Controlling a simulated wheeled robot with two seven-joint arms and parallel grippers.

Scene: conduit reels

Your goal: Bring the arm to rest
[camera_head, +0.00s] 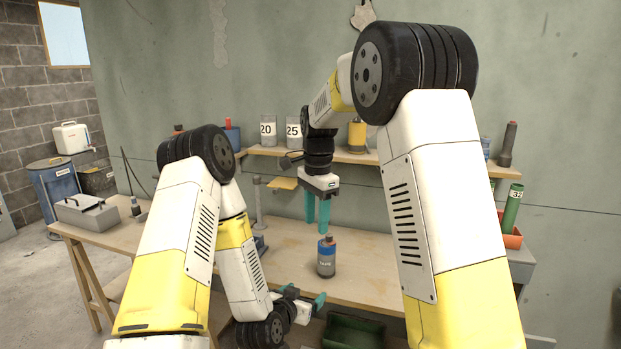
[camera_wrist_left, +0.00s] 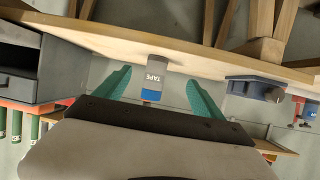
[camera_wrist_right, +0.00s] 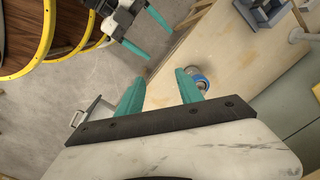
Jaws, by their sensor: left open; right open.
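My right gripper (camera_head: 317,225) hangs over the workbench (camera_head: 375,255) in the head view with its teal fingers pointing down, open and empty. My left gripper (camera_head: 305,295) is low at the bench's front edge, its teal fingers apart and empty. A grey can with a blue band, labelled TAPE (camera_head: 326,258), stands upright on the bench, below the right gripper and beyond the left one. The can also shows beyond the left fingers in the left wrist view (camera_wrist_left: 153,82) and beyond the right fingers in the right wrist view (camera_wrist_right: 203,86).
A wall shelf (camera_head: 350,156) holds containers marked 20 and 25 and a yellow one. An orange bin (camera_head: 511,238) with a green tube stands at the bench's right end. A metal box (camera_head: 87,213) is at the left end. A green crate (camera_head: 352,331) sits below.

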